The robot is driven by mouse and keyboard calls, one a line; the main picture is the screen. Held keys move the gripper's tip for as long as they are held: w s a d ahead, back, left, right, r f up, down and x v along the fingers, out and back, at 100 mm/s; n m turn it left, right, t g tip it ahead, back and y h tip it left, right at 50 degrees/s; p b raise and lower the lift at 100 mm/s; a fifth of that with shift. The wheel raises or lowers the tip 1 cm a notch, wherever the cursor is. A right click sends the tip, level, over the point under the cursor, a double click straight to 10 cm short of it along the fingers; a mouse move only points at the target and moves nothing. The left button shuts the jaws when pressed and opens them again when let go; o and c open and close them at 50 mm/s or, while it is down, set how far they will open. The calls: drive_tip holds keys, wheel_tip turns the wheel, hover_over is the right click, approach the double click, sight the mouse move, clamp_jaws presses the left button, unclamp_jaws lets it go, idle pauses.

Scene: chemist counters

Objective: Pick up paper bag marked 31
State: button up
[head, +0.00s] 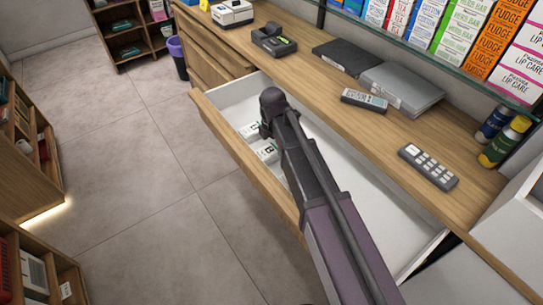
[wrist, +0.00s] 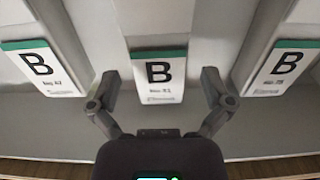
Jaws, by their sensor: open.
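Three pale paper bags lie side by side in the open drawer. Each has a white label with a green band and a large B. In the wrist view the middle bag (wrist: 158,84) has a small blurred number that looks like 31. The left bag (wrist: 42,68) and right bag (wrist: 284,70) carry other numbers, too blurred to read surely. My gripper (wrist: 159,86) is open and empty, with one finger on each side of the middle label. Whether the fingers touch the bag I cannot tell. In the head view my arm hides part of the bags.
The wooden drawer front (head: 240,155) stands out below the counter (head: 300,55). On the counter are a grey closed case (head: 402,88), a remote-like keypad (head: 428,167) and a small device (head: 364,100). The drawer's near right part is bare. Open floor lies left.

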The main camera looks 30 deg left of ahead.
sight(272, 149)
drive_tip(key=shift+w+f+b, duration=0.1)
drive_tip(key=shift+f+b, duration=1.6)
drive_tip(key=shift+f, duration=0.3)
drive_tip(key=c, duration=1)
drive_tip(key=shift+r, duration=0.15)
wheel_tip(272, 149, up, 18)
drive_tip(key=p, duration=1.8)
